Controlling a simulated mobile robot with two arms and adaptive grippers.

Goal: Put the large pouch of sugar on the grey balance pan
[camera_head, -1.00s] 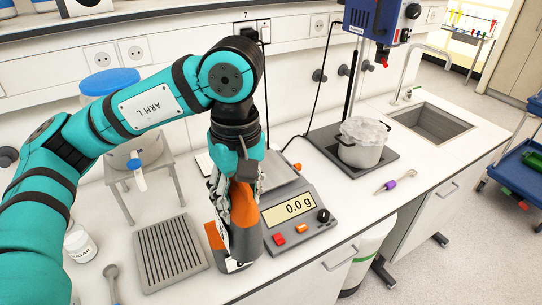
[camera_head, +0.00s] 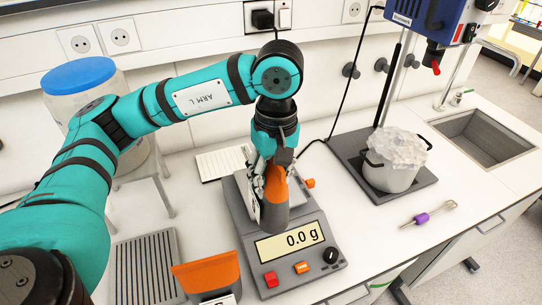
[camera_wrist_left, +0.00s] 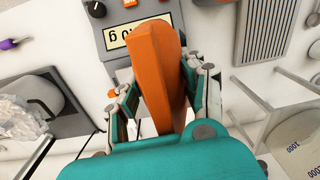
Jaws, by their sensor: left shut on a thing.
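My left gripper (camera_head: 268,170) points down and is shut on an orange-and-grey pouch (camera_head: 274,192). It holds the pouch upright over the balance (camera_head: 322,232). The orange pouch also shows between the fingers in the left wrist view (camera_wrist_left: 158,65). The grey pan (camera_head: 238,203) is partly hidden behind the gripper and pouch. The display (camera_head: 289,242) reads 0.0 g. I cannot tell whether the pouch touches the pan. A second orange-and-grey pouch (camera_head: 207,274) stands on the bench left of the balance. My right gripper is not in view.
A grey ribbed tray (camera_head: 148,265) lies left of the second pouch. A blue-lidded container (camera_head: 80,75) stands at the back left. Right of the balance are a pot (camera_head: 392,175) on a stand base, a purple-handled tool (camera_head: 422,218) and a sink (camera_head: 485,138).

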